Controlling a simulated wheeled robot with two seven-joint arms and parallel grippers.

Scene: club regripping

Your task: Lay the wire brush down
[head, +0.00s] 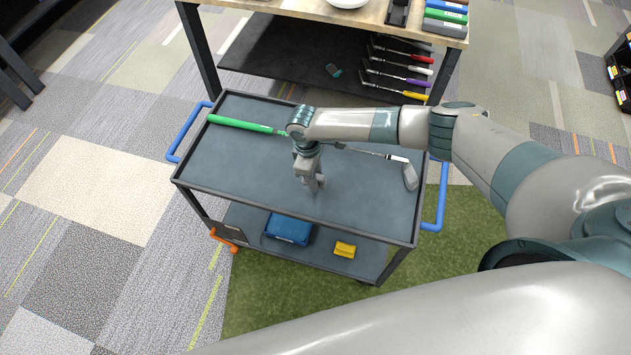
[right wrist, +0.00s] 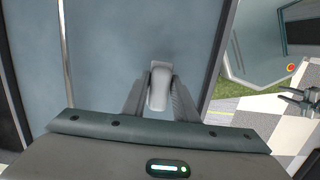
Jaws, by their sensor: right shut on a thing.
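My right gripper (head: 314,184) is over the cart's grey top, near its front edge, fingers pointing down. In the right wrist view its fingers (right wrist: 159,95) are closed on a small pale grey piece, the wire brush (right wrist: 159,88). Much of the brush is hidden by the fingers, and I cannot tell whether it touches the cart top. A dark gripper, likely my left one (right wrist: 300,100), shows small at the right edge of the right wrist view; its jaws are too small to read.
The cart (head: 225,180) carries a golf club with a green grip (head: 240,124) and grey head (head: 410,176), lying behind my gripper. A blue box (head: 288,229) and yellow box (head: 345,249) are on its lower shelf. A workbench (head: 390,20) stands behind. The cart top's left front is clear.

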